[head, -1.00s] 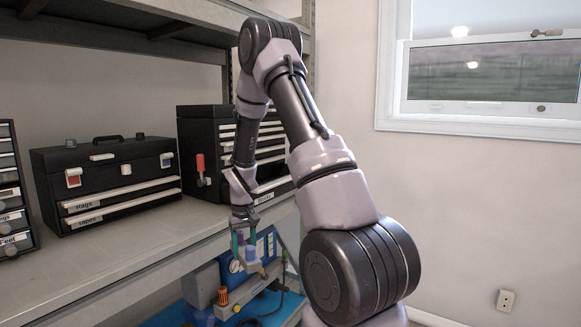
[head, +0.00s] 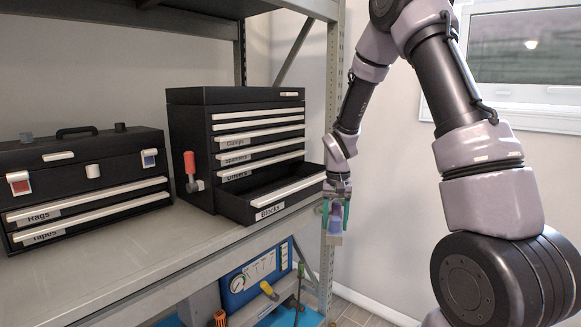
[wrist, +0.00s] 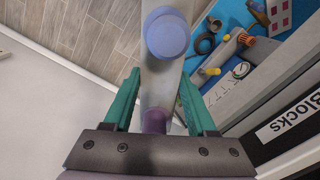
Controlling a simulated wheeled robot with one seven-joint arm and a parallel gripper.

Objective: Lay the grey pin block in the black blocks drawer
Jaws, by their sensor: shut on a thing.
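My gripper (head: 335,208), with green fingers, is shut on the grey pin block (head: 335,240), which hangs below the fingers just right of the shelf's front edge. In the wrist view the block (wrist: 155,90) is a pale grey bar between the fingers (wrist: 160,100), with a blue round pin (wrist: 167,35) and a purple one (wrist: 155,120). The black blocks drawer (head: 268,211) is the lowest in the black cabinet and stands pulled out. The gripper is to its right, outside it. Its label also shows in the wrist view (wrist: 290,118). Much of the drawer's inside is hidden.
The black cabinet (head: 195,150) stands on a grey shelf (head: 150,262), with a red-handled item (head: 190,165) at its side. A black toolbox (head: 90,170) is on the left. A metal rack post (head: 333,110) rises behind the gripper. A blue gauge panel (head: 250,275) sits below.

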